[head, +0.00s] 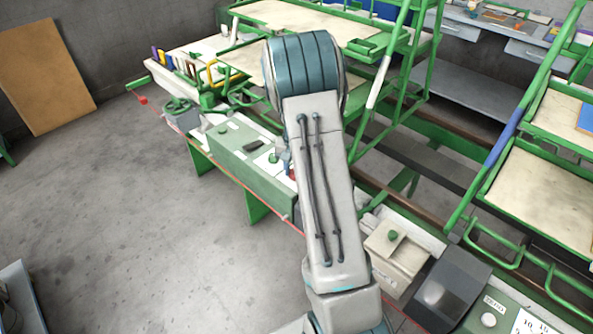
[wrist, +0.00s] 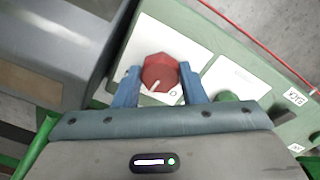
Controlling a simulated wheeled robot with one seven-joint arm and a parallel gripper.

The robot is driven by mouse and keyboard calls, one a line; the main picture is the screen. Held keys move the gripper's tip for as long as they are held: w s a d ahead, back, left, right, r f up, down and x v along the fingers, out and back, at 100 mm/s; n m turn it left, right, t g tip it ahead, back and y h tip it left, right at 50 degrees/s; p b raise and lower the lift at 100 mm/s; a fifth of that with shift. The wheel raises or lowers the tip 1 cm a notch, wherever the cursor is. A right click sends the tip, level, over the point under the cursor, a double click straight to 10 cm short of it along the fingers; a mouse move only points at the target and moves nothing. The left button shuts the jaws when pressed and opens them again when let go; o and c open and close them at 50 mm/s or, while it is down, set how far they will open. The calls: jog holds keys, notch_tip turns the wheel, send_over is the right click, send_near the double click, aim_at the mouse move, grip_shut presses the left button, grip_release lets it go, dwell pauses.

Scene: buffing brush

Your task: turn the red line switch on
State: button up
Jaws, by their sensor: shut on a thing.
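The red line switch (wrist: 160,72) is a faceted red knob with a pale pointer mark, set on a white plate (wrist: 145,45) on a green panel. My gripper (wrist: 159,70) has its two blue fingers on either side of the knob and is shut on it. The pale mark points down and slightly left in the wrist view, and a small round symbol shows on the plate beside the knob. In the head view only a bit of red of the switch (head: 291,174) shows beside my arm, which hides most of that area.
A green button (wrist: 227,97) sits on the neighbouring plate, close to the right finger. A grey housing (wrist: 60,45) stands left of the panel. A red cord (wrist: 255,40) runs along the panel's edge. The floor (head: 130,220) at left is open.

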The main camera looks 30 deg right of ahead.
jog(key=m, duration=0.4)
jog(key=shift+w+r, duration=0.1)
jog(key=shift+a+m, duration=0.1)
jog(key=shift+m, duration=1.7)
jog(key=o, duration=1)
notch_tip(320, 180, up, 14)
